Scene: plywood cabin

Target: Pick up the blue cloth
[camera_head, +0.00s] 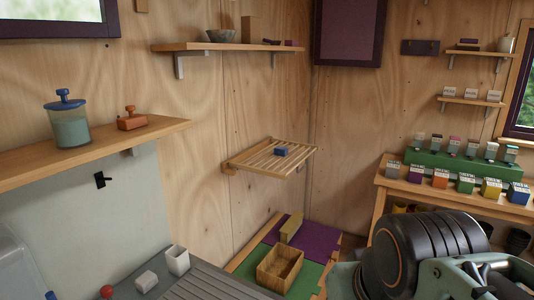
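A small blue item (281,151), which looks like the blue cloth folded into a block, lies on the slatted wooden wall shelf (262,169) near the corner. My gripper (440,280) is only partly in view at the bottom right, as a dark ringed body with grey-green linkage parts. It is well apart from the blue item, lower and to the right in the picture. Its fingertips are not clearly visible, so I cannot tell its opening or whether it holds anything.
A wooden shelf (165,130) at left holds a blue-lidded jar (69,122) and an orange-brown stamp-like item (132,121). A wooden box (264,277) sits low below the slatted shelf. A bench (440,194) with several small boxes stands at right. The slatted shelf is otherwise bare.

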